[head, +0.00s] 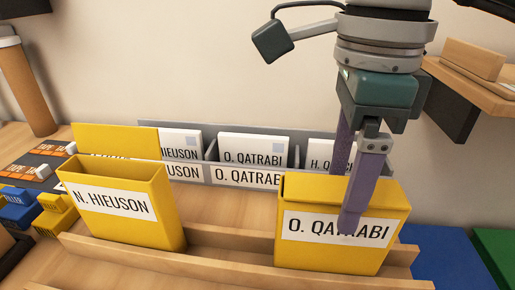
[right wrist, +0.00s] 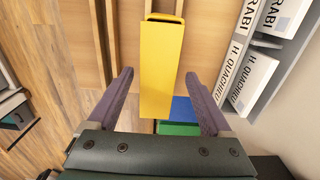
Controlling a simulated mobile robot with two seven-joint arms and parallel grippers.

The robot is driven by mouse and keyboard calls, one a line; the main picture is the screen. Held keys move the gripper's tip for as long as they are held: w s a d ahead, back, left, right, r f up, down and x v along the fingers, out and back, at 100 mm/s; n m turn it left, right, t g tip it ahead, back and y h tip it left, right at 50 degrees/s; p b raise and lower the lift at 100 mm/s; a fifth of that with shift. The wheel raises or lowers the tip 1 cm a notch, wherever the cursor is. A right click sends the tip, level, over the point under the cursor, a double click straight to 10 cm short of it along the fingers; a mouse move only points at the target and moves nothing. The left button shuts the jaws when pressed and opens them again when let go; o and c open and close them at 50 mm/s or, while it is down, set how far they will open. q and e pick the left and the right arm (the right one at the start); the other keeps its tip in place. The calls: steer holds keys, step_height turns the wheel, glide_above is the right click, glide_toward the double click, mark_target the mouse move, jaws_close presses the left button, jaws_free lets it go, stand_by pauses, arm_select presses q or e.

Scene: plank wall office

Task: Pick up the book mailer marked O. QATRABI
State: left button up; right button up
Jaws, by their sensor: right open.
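A yellow box (head: 390,225) marked O. QATRABI stands upright in a wooden rail at the front right. A white flat packet (head: 253,147), also marked O. QATRABI, stands in the grey rack (head: 300,134) behind. My right gripper (head: 347,190) points down over the yellow box, open. One finger is in front of its label, covering some letters; the other goes down behind it. In the right wrist view the box (right wrist: 160,60) lies between the spread fingers (right wrist: 158,76), with gaps at both sides. My left gripper is not in view.
An open-topped yellow box (head: 115,205) marked N. HIEUSON stands at the left of the same wooden rail (head: 230,262). More white packets stand in the grey rack close behind. A wooden shelf (head: 480,85) is at the right. Blue and yellow small items (head: 20,212) lie at the left.

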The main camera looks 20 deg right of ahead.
mark_target(329, 240)
steer(key=shift+s+f, duration=0.1)
steer(key=shift+f, duration=1.4)
jaws_close()
steer(key=shift+r, duration=0.1)
